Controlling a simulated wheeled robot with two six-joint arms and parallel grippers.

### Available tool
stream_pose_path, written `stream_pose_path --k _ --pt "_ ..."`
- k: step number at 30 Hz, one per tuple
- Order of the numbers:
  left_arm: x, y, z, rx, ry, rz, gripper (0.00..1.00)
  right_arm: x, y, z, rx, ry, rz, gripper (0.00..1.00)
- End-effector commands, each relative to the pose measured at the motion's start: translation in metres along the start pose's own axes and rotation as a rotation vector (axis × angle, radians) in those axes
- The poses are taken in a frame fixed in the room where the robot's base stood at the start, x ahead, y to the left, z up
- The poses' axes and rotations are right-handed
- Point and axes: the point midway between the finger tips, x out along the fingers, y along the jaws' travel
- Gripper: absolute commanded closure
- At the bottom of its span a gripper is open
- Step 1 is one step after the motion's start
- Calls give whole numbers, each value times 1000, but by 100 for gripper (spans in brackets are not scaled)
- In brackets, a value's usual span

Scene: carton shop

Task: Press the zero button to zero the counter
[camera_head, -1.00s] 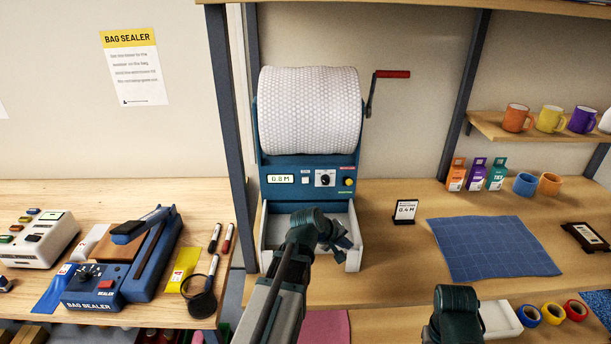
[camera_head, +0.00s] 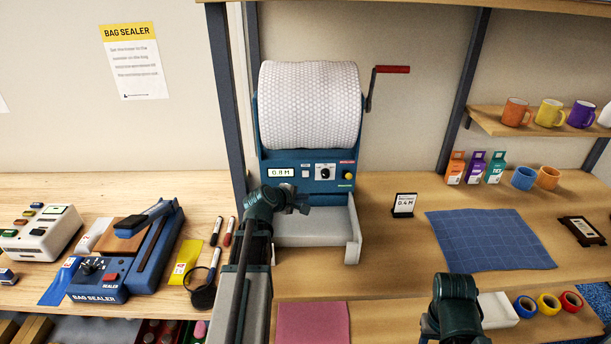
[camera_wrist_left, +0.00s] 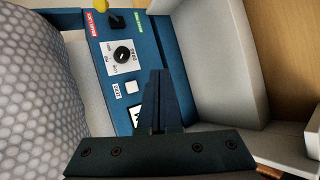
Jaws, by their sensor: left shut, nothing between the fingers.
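The dispenser (camera_head: 270,155) is blue, with a large roll of bubble wrap on top. The counter display (camera_head: 281,173) reads 0.8 M. My left gripper (camera_head: 299,200) is shut and empty, just below the panel. In the left wrist view its fingertips (camera_wrist_left: 162,74) stand to the right of the button, apart from it, and the display is mostly hidden. My right arm shows at bottom right; its fingers are not visible.
A crank (camera_head: 390,70) sticks out at the roll's right. A white tray (camera_head: 353,235) lies below the panel. A 0.4 M card (camera_head: 404,204) and blue mat (camera_head: 490,240) lie right.

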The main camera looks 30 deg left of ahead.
Motion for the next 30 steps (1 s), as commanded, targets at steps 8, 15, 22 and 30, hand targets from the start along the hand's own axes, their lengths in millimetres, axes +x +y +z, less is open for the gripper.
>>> stream_pose_path --k 8,15,22,30 --pt "15 11 -10 1 -1 -1 100 0 0 0 0 0 0 50" --pt "37 27 -27 1 -1 -1 100 0 0 0 0 0 0 50" --pt "56 41 -40 1 -1 -1 100 0 0 0 0 0 0 50" --pt "61 44 -44 1 -1 -1 100 0 0 0 0 0 0 50"
